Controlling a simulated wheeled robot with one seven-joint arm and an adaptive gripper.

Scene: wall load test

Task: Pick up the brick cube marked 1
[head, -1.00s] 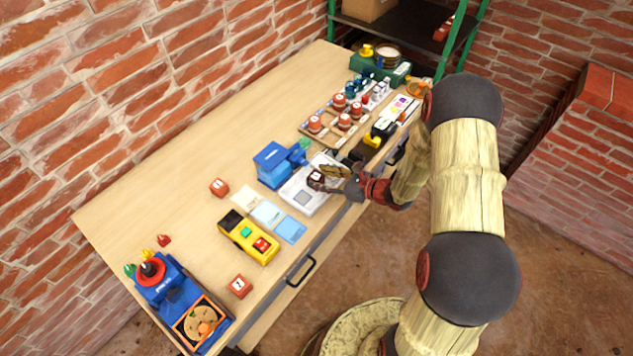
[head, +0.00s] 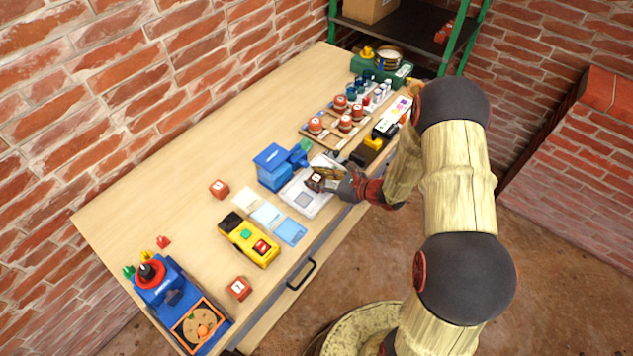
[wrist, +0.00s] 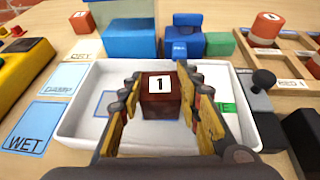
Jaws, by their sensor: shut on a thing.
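The dark red brick cube marked 1 (wrist: 160,97) is between my gripper's fingers in the wrist view, its white number label facing the camera. My gripper (wrist: 160,112) is shut on it, one yellowish finger on each side. In the head view the cube (head: 316,179) and my gripper (head: 326,179) are over the white tray (head: 290,194). The tray also shows in the wrist view (wrist: 72,112) around and below the cube. I cannot tell whether the cube touches the tray floor.
A blue device (head: 272,166) stands just behind the tray. Two other red cubes sit left (head: 219,188) and front (head: 239,288). A yellow device (head: 249,240) and blue cards (head: 290,231) lie left of the tray. Wooden racks (head: 322,136) stand to the right.

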